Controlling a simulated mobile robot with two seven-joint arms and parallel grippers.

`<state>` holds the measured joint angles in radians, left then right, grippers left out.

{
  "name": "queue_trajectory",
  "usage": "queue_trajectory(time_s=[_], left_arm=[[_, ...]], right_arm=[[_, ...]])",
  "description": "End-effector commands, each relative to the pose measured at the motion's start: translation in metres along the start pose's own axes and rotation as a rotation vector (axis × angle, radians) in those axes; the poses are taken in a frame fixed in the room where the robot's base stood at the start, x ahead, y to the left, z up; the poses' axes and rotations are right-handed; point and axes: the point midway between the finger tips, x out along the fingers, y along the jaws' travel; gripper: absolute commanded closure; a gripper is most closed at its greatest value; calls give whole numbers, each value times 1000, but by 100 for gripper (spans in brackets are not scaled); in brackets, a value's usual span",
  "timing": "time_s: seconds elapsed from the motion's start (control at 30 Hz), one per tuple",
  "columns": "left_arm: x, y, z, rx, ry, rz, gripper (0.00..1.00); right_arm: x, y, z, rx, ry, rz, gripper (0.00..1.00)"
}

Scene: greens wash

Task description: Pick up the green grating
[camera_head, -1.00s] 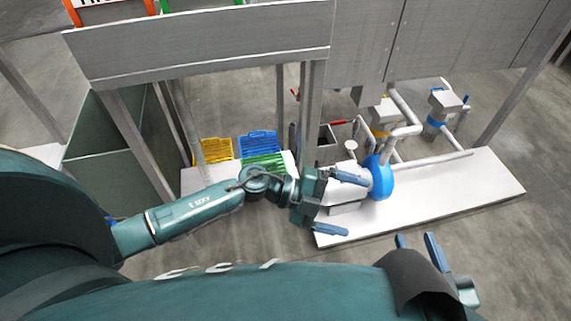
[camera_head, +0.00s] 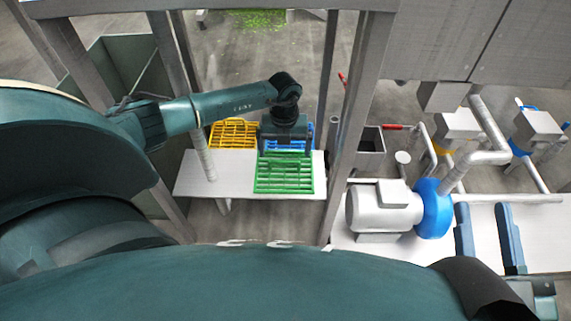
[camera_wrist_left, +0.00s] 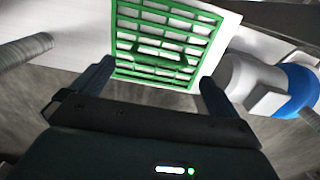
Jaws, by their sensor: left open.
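The green grating (camera_head: 285,177) lies at the front right of a white low table (camera_head: 225,187). In the left wrist view the grating (camera_wrist_left: 180,25) fills the upper middle, and its raised green handle shows at its centre. My left gripper (camera_head: 285,146) is above and just behind the grating in the head view. In the left wrist view my left gripper (camera_wrist_left: 156,72) is open, with one finger on each side of the grating's near part and nothing between them. My right gripper (camera_head: 483,207) is at the lower right, fingers apart and empty, away from the grating.
A yellow grating (camera_head: 232,132) lies behind left of the green one. A blue grating (camera_head: 285,146) is partly hidden behind my left gripper. Metal posts (camera_head: 350,120) flank the table. A pump with a blue flange (camera_head: 433,208) and pipes stands to the right.

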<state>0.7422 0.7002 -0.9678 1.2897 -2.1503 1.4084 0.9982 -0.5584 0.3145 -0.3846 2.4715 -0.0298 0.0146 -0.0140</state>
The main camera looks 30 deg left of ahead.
Motion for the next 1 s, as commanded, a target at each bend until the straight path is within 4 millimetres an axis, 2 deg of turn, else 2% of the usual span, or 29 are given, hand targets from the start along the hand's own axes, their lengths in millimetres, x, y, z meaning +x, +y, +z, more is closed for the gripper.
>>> queue_trajectory(time_s=[0.03, 0.27, 0.5, 0.6, 0.87, 1.0], left_arm=[[10, 0, 0, 0, 0, 0, 0], [25, 0, 0, 0, -1, -1, 0], [61, 0, -3, 1, 2, -1, 0], [69, 0, -2, 1, 1, -2, 0], [70, 0, -2, 1, -1, -3, 0], [70, 0, -2, 1, 0, -3, 9]], right_arm=[[2, 2, -1, -22, 31, -3, 64], [8, 6, -11, -65, 100, -10, 64], [16, 12, -35, -183, 282, -30, 64], [17, 13, -44, -215, 333, -36, 64], [18, 13, -49, -227, 352, -37, 64], [18, 13, -49, -227, 351, -37, 64]])
